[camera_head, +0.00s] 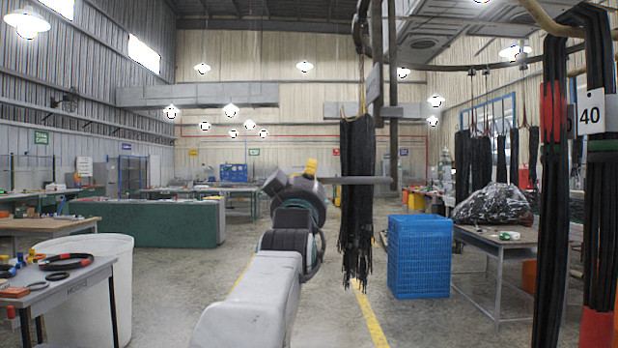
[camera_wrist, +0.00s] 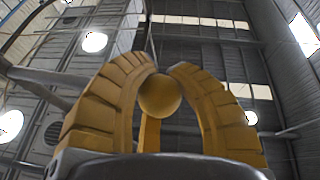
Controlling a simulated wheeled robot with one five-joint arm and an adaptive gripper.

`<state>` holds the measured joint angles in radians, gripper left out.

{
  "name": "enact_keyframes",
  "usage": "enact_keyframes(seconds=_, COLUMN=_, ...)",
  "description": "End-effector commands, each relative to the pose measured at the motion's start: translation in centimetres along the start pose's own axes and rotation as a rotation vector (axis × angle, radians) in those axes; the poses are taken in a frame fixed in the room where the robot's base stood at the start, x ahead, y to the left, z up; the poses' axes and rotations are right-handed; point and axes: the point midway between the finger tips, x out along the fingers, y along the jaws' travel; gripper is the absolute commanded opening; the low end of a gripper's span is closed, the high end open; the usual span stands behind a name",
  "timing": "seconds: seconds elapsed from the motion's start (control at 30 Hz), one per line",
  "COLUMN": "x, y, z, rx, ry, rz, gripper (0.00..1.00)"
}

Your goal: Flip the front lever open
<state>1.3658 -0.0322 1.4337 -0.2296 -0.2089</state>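My gripper (camera_wrist: 165,66) has yellow ribbed fingers that curve in around a round yellow ball (camera_wrist: 160,95). Their tips are apart, near the top of the ball; whether they press on it I cannot tell. A narrow yellow upright part shows below the ball. In the head view my gripper (camera_head: 310,168) is small and mostly hidden behind the end of my arm. A grey horizontal bar (camera_head: 355,180) runs from there to the right, past the hanging black hoses. A grey bar also shows at the left in the wrist view (camera_wrist: 38,80). I cannot tell for sure which part is the front lever.
Black hoses (camera_head: 357,225) hang close to the right of my arm. A thick hose bundle (camera_head: 603,200) with a "40" tag (camera_head: 590,112) hangs at the right edge. A blue crate (camera_head: 420,258) stands right of centre. Floor is clear beside my arm.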

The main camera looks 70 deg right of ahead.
Motion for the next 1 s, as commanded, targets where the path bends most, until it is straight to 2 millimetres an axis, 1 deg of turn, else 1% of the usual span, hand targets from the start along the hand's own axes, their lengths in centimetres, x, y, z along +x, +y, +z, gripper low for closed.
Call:
enact_keyframes(seconds=0.03, x=0.1, y=-0.5, z=1.4, rx=0.002, ry=-0.031, rz=-0.011, gripper=0.19)
enact_keyframes(seconds=0.47, x=0.1, y=-0.3, z=0.9, rx=0.001, ry=-0.022, rz=-0.006, gripper=0.58)
enact_keyframes(seconds=0.77, x=-0.1, y=-0.2, z=0.6, rx=0.0, ry=-0.016, rz=-0.004, gripper=0.58)
enact_keyframes(seconds=0.87, x=-0.5, y=-0.1, z=0.5, rx=0.0, ry=-0.015, rz=-0.004, gripper=0.58)
enact_keyframes(seconds=1.0, x=-1.6, y=-0.1, z=0.5, rx=0.0, ry=-0.015, rz=-0.004, gripper=0.58)
